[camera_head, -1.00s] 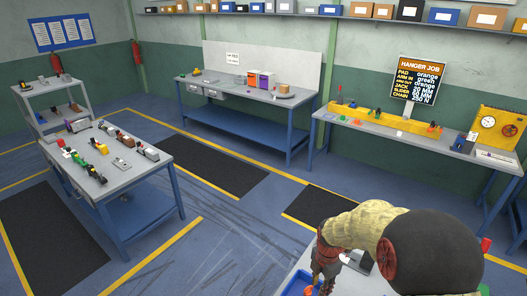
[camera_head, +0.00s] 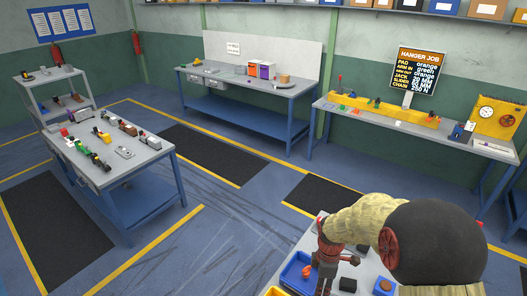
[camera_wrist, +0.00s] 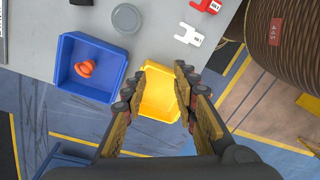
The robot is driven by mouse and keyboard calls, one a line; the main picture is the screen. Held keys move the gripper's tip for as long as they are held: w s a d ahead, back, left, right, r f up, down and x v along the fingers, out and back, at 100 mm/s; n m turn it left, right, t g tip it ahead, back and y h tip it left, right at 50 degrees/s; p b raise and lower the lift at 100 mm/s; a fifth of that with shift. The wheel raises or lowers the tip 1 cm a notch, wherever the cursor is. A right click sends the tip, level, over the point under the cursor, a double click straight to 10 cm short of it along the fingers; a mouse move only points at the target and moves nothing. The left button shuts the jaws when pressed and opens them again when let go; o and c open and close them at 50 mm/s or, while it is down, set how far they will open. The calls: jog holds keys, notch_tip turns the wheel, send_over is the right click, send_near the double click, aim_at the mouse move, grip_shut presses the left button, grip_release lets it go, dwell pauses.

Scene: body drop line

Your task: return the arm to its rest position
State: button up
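My arm reaches in from the lower right of the head view, and my gripper (camera_head: 324,284) hangs down over the near worktable (camera_head: 366,271). In the wrist view my gripper (camera_wrist: 155,78) shows two fingers spread apart with nothing between them. A yellow bin (camera_wrist: 158,97) lies below and beyond the gap between the fingers. The fingertips look apart from it. How high the gripper is above the table is hard to tell.
A blue bin (camera_wrist: 67,55) holding an orange piece (camera_wrist: 87,67) is left of the yellow one. A grey disc (camera_wrist: 126,18) and white and red tags (camera_wrist: 188,36) lie on the tabletop. Dark-matted floor (camera_head: 205,152) separates this table from the other benches (camera_head: 250,84).

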jog(key=s+r+m+t+b, duration=0.3)
jog(key=s+r+m+b, duration=0.2)
jog(key=s+m+b, duration=0.3)
jog(key=s+r+m+t+b, duration=0.3)
jog(key=s+r+m+b, duration=0.2)
jog(key=b, duration=0.8)
jog(key=s+m, duration=0.3)
jog(key=s, duration=0.2)
jog(key=shift+s+r+t+b, duration=0.15)
jog(key=shift+r+t+b, duration=0.05)
jog(key=shift+t+b, duration=0.1)
